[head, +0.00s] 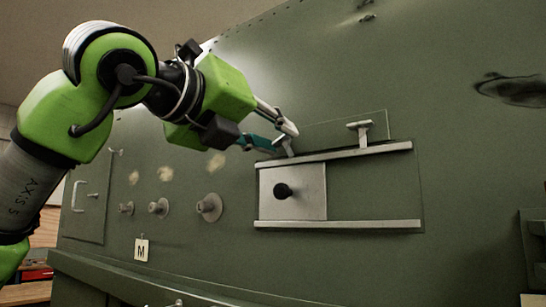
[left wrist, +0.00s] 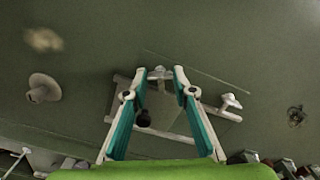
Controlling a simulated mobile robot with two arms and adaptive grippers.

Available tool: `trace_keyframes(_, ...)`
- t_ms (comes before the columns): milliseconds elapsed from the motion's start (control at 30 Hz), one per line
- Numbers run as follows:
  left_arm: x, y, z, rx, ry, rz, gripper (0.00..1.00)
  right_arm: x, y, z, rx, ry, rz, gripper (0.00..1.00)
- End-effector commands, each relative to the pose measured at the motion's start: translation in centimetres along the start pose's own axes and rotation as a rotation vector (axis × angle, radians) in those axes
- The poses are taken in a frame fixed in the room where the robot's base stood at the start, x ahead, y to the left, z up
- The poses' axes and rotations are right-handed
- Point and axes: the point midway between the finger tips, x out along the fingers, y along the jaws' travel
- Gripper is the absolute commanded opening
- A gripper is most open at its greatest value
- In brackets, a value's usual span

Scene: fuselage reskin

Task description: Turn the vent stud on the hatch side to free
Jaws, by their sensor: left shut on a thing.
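Two pale T-shaped studs stand out of the green fuselage skin above a slide frame. My left gripper (head: 289,142) is shut on the left T-shaped stud (left wrist: 160,73), whose head shows between the fingertips in the left wrist view. In the head view the fingers hide part of that stud. The right T-shaped stud (head: 360,130) stands free, its bar roughly level; it also shows in the left wrist view (left wrist: 231,101). Nothing in view marks which is the vent stud. My right gripper is not in view.
Below the studs, a grey plate (head: 307,192) with a black knob (head: 283,191) sits between two metal rails (head: 345,224). Several round studs, including a large one (head: 209,207), project to the left above a tag marked M (head: 141,250). A dented hole (head: 512,90) lies far right.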

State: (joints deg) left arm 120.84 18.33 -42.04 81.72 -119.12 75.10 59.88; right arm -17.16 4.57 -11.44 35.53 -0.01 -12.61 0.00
Motion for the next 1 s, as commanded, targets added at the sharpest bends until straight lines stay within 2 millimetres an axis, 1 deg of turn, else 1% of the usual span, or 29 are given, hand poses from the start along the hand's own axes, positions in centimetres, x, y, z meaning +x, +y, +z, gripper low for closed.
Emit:
trace_keyframes(33, -0.1, 0.2, -0.3, -0.045, -0.005, -0.002, 0.03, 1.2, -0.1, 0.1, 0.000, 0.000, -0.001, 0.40)
trace_keyframes(300, -0.1, 0.2, -0.2, -0.301, -0.005, -0.002, 0.03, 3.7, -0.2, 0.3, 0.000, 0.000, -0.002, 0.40)
trace_keyframes(700, -0.1, 0.2, -0.1, -0.681, -0.004, -0.003, 0.03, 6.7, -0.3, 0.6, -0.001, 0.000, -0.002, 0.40)
trace_keyframes(1000, -0.1, 0.2, 0.0, -0.924, -0.005, -0.002, 0.03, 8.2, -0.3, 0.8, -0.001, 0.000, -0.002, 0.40)
